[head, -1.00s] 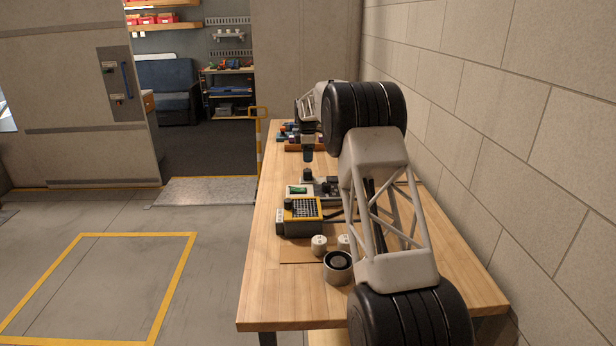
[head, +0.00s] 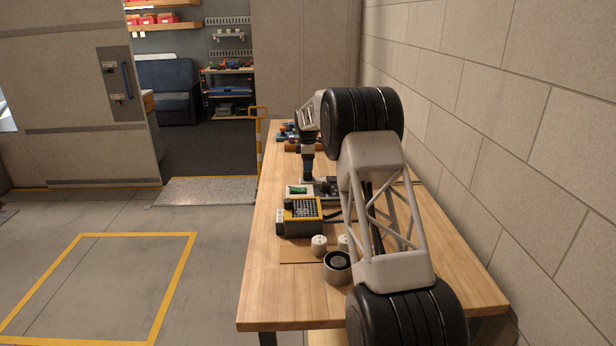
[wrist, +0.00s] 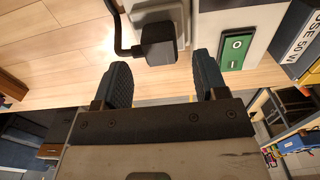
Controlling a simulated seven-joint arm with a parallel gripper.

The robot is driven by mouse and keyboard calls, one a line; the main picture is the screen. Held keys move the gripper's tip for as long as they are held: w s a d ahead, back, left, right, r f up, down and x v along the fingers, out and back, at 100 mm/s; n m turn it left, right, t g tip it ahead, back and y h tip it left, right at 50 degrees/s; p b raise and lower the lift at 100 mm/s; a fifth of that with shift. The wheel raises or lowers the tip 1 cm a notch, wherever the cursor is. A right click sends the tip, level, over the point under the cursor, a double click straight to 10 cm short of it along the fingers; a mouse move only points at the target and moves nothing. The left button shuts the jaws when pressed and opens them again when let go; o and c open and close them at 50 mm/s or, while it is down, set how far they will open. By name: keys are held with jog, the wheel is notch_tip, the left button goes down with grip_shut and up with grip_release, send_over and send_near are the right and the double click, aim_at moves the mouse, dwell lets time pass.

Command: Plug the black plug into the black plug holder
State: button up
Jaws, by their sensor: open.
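The black plug (wrist: 158,45) shows at the top middle of the wrist view, with a black cord leaving it to the left. It stands against a pale grey block (wrist: 176,12). My gripper (wrist: 161,66) is open, its two dark ridged fingers to the left and right of the plug's near edge. I cannot see either finger touching it. In the head view my gripper (head: 308,176) points down over the bench beside the white switch box, and it hides the plug. I cannot tell the black plug holder apart with certainty in either view.
A white box with a green switch (wrist: 236,52) stands close to the right finger. A yellow and black box (head: 302,210), white round pieces (head: 319,245) and a grey cup (head: 338,267) are nearer on the wooden bench (head: 270,300). A wall (head: 480,130) runs along the right.

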aim_at(308, 174)
jog(key=shift+f, duration=2.45)
jog(key=c, duration=1.2)
jog(key=shift+r, duration=1.55)
jog(key=shift+r, duration=1.1)
jog(key=shift+r, duration=0.35)
